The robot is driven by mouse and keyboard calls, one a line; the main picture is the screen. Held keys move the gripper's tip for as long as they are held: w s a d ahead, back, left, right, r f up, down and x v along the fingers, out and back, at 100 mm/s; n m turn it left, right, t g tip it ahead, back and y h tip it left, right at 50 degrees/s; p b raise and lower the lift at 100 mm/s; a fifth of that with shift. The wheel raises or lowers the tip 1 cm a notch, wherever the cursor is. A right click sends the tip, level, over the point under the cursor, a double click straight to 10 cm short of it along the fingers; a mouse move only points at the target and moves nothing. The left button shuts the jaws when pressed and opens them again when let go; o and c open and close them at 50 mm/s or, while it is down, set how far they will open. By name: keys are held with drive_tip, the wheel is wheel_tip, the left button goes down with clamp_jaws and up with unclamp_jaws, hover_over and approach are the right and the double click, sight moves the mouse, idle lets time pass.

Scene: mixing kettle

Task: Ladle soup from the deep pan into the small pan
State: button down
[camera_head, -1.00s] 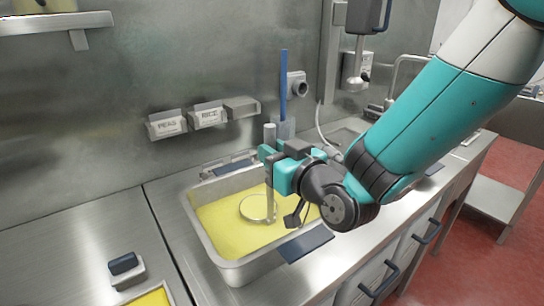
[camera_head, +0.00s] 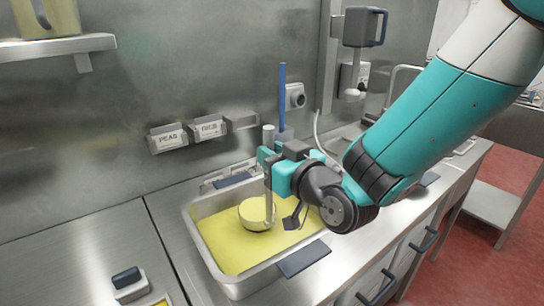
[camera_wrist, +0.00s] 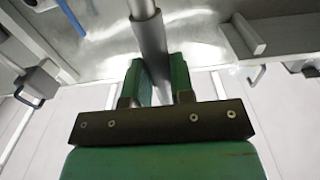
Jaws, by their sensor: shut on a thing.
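The deep pan (camera_head: 238,287) is a rectangular metal pan set in the counter, holding yellow soup (camera_head: 225,245). My gripper (camera_head: 268,163) is above it, shut on the upright grey handle of the ladle (camera_head: 257,217). The ladle's bowl is over the soup inside the pan, with its rounded side showing and yellow soup apparently in it. The wrist view shows my green fingers (camera_wrist: 160,82) on either side of the handle (camera_wrist: 147,30); the bowl is hidden there. A pan, probably the small pan (camera_head: 130,292), shows only partly at the bottom left, with a dark blue grip and a sliver of yellow.
Labelled holders (camera_head: 168,138) for peas and rice are on the back wall. A blue upright handle (camera_head: 282,95) stands behind the deep pan. A shelf (camera_head: 55,46) is at the upper left.

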wheel_tip(320, 180, up, 10)
drive_tip(key=p, duration=0.6)
drive_tip(key=shift+f+p, duration=0.15)
drive_tip(key=shift+p, duration=0.2)
drive_tip(key=shift+f, duration=0.1)
drive_tip(key=shift+d, duration=0.1)
